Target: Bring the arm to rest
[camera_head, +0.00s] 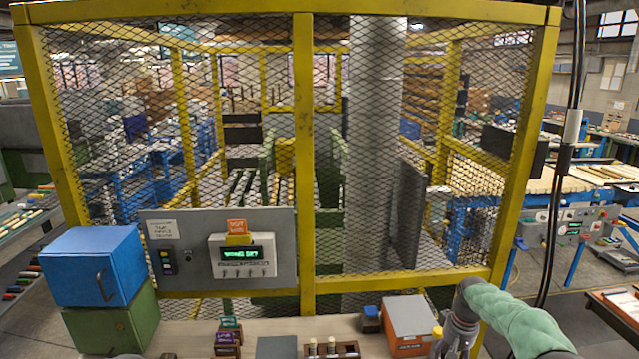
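My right arm (525,325), in a pale green sleeve, comes in from the lower right. Its dark grey wrist bends downward, and my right gripper (455,342) hangs at the bottom edge, just right of an orange and grey box (408,325). The picture's edge cuts off the gripper, so I cannot see whether its fingers are open or shut, or whether they hold anything. My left gripper does not show.
A yellow-framed mesh cage (303,170) stands behind the bench (190,335), with a control panel (217,250) on it. A blue box (90,265) sits on a green box (110,322) at left. A grey plate (276,348) and a peg holder (332,349) lie in front.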

